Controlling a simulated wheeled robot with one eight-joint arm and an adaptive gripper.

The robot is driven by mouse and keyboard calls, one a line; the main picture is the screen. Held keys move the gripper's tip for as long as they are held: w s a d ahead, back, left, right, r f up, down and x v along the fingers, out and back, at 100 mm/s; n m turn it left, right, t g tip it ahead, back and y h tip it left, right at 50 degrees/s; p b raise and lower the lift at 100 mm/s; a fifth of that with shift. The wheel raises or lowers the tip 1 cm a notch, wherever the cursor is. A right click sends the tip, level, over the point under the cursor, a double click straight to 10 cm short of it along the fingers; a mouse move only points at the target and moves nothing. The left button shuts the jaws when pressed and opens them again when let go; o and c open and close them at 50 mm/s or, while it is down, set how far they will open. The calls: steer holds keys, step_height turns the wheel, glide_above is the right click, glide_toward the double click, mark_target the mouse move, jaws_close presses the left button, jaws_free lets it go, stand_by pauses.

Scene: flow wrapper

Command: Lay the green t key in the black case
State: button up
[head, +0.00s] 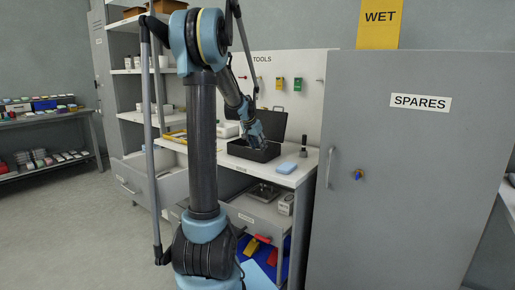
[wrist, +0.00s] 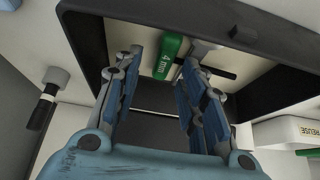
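The black case (head: 265,153) stands open on the bench in the head view, its lid (head: 272,122) raised at the back. Its dark rim (wrist: 85,45) frames the wrist view. My gripper (wrist: 165,60) reaches down into the case, with its two fingers apart. The green t key (wrist: 168,56), marked 4 mm, shows in the wrist view between and just beyond the fingertips, inside the rim. A gap shows beside the left finger, and the key seems free of the fingers. Part of it is hidden near the right finger. The head view does not show the key in the case.
In the wrist view, a grey and black tool (wrist: 200,55) shows beside the right finger. A dark upright item (head: 303,148) and a blue block (head: 286,168) are on the bench right of the case. An open drawer (head: 262,210) is below; a grey cabinet (head: 410,190) stands right.

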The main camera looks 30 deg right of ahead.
steer(key=shift+r, duration=0.35)
steer(key=v, duration=1.2)
steer(key=s+a+f+n+y, duration=0.1)
steer(key=s+a+n, duration=0.1)
steer(key=a, duration=0.5)
steer(key=s+a+f+n, duration=0.1)
steer(key=s+a+f, duration=0.1)
steer(key=a, duration=0.5)
steer(key=s+a+f+n+y, duration=0.2)
steer(key=s+a+f+n, duration=0.3)
steer(key=s+a+f, duration=0.5)
steer(key=s+a+f+n+y, duration=0.2)
steer(key=s+a+f+n, duration=0.3)
steer(key=s+a+f, duration=0.5)
steer(key=s+a, duration=0.4)
steer(key=a, duration=0.2)
steer(key=shift+f+n, duration=0.2)
steer(key=shift+n, duration=0.1)
steer(key=shift+s, duration=0.1)
